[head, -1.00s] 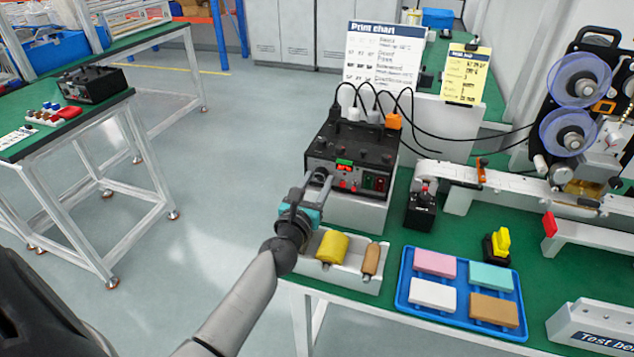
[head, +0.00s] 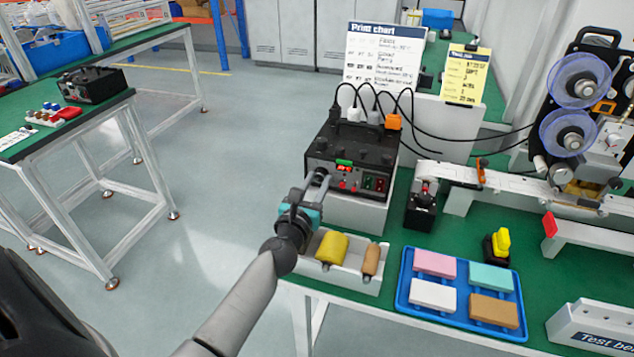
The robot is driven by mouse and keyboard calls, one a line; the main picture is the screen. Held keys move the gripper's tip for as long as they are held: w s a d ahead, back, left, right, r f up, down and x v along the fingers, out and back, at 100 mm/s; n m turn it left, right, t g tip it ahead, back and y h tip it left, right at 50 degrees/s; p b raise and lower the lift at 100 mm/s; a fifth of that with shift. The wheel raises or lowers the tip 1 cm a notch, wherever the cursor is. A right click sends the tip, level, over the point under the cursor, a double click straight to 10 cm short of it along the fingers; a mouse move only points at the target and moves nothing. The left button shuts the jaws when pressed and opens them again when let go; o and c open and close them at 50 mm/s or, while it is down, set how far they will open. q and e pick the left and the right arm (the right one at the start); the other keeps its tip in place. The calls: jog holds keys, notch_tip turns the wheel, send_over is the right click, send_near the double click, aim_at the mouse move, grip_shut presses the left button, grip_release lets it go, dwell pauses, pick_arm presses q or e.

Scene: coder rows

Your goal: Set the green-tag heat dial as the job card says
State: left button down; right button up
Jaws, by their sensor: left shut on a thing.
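The black control box (head: 352,148) stands on a pale stand on the green bench. Its front panel carries a green tag (head: 344,162) above a small red lit display (head: 344,169), too small to read. My left gripper (head: 321,177) is at the left part of this panel, shut on the heat dial, which its fingers mostly hide. The yellow job card (head: 466,76) stands upright behind the box to the right; its writing is too small to read surely. The white print chart (head: 383,55) stands to its left. My right gripper is not in view.
A pale tray (head: 343,278) with a yellow roller and a brown one lies just below my left gripper. A blue tray (head: 405,283) of coloured blocks is to its right. Black cables arch over the box. A reel machine (head: 578,110) stands at right.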

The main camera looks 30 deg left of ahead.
pick_arm(q)
jog(key=m+p, duration=0.1)
jog(key=m, duration=0.5)
jog(key=shift+m, duration=0.4)
jog(key=m+p, duration=0.1)
jog(key=m, duration=0.4)
jog(key=m+p, duration=0.2)
jog(key=m, duration=0.4)
jog(key=shift+r+m, duration=0.1)
jog(key=shift+m, duration=0.2)
jog(key=m+p, duration=0.2)
jog(key=m, duration=0.3)
jog(key=shift+m, duration=0.3)
jog(key=c, duration=0.8)
grip_release()
jog(key=shift+c, duration=0.2)
jog(key=shift+s, duration=0.15)
